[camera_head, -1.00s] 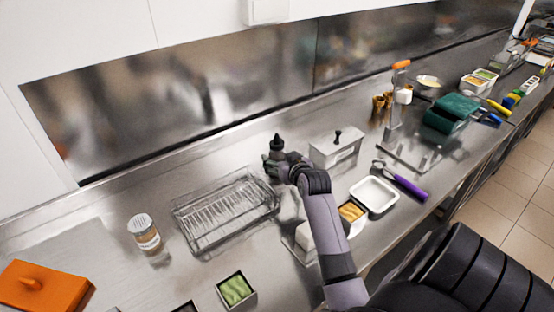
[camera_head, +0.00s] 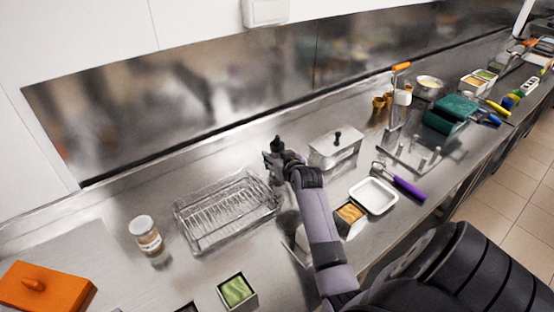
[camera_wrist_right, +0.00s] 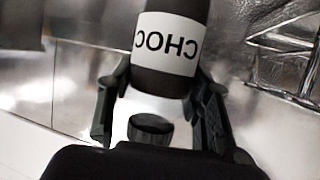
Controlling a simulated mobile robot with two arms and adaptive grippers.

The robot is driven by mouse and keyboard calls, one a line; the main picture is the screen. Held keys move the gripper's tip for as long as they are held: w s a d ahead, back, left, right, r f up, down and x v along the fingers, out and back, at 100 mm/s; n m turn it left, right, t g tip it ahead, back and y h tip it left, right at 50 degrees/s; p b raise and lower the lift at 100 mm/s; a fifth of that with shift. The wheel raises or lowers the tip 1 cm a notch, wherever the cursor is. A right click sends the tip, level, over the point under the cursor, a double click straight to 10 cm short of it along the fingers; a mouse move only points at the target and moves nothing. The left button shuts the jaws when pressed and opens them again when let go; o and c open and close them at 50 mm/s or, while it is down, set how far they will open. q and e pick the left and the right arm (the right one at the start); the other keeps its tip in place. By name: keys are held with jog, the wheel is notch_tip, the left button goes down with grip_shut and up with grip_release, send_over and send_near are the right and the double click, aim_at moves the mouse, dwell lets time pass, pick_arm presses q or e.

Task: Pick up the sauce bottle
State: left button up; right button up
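The sauce bottle (camera_head: 277,146) stands on the steel counter between the wire rack and the lidded steel container, its black top showing in the head view. In the right wrist view the dark bottle (camera_wrist_right: 172,85) shows upside down, with a white "CHOC" label. My right gripper (camera_wrist_right: 163,75) has one finger on each side of it, the fingertips close in against its sides by the label. In the head view my right gripper (camera_head: 280,162) partly hides the bottle's body. I cannot tell whether its base is clear of the counter. My left gripper is out of view.
The wire rack (camera_head: 225,210) is left of the bottle and the lidded steel container (camera_head: 334,148) right. The wall is behind.

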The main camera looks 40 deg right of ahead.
jog(key=c, duration=0.5)
jog(key=shift+r, duration=0.1)
jog(key=shift+c, duration=0.4)
jog(key=shift+r, duration=0.1)
notch_tip(320, 180, up, 20)
jog(key=b, duration=0.2)
jog(key=o, duration=0.7)
jog(key=c, duration=0.8)
jog(key=shift+a+f, duration=0.1)
jog(key=shift+f, duration=0.15)
